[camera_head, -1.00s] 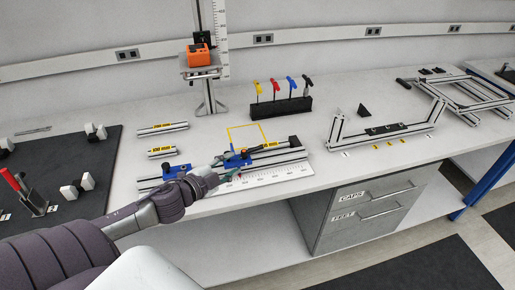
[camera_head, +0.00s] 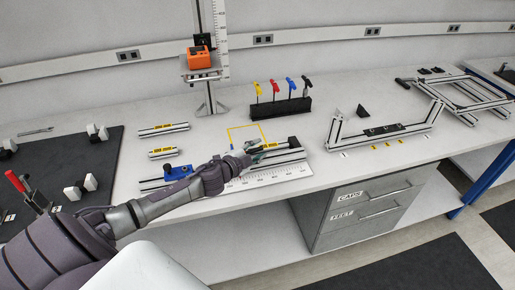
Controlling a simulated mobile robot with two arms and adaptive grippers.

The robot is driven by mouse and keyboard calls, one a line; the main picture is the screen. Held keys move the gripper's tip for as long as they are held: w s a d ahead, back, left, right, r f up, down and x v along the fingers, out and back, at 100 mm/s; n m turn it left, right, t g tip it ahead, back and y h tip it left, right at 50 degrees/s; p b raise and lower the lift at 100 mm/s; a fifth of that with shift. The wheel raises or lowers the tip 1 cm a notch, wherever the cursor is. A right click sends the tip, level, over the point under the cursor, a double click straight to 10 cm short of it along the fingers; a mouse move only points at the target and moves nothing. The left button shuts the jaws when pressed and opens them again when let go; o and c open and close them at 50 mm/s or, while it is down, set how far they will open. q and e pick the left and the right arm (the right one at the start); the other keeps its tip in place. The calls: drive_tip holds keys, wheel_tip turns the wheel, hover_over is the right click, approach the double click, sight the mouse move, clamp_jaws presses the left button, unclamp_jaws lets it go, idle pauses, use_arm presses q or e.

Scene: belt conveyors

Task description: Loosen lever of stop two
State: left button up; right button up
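An aluminium rail (camera_head: 152,184) with a ruler strip (camera_head: 275,177) lies along the front of the bench. One blue stop (camera_head: 177,171) sits on the rail's left part. My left gripper (camera_head: 256,152) is over the right half of the rail, where the second blue stop is mostly or wholly hidden behind my gripper and wrist. The lever of that stop cannot be made out. The fingers are small and partly covered, so whether they are open or shut is unclear. My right gripper is not in view.
Two short profiles (camera_head: 163,129) lie behind the rail, beside a yellow outlined square (camera_head: 232,130). A black rack (camera_head: 281,108) of coloured-handled tools stands farther back. An aluminium frame (camera_head: 385,131) is to the right. A dark mat (camera_head: 75,150) with clamps is at the left.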

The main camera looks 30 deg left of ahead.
use_arm(q)
drive_tip(key=shift+w, duration=0.25)
clamp_jaws()
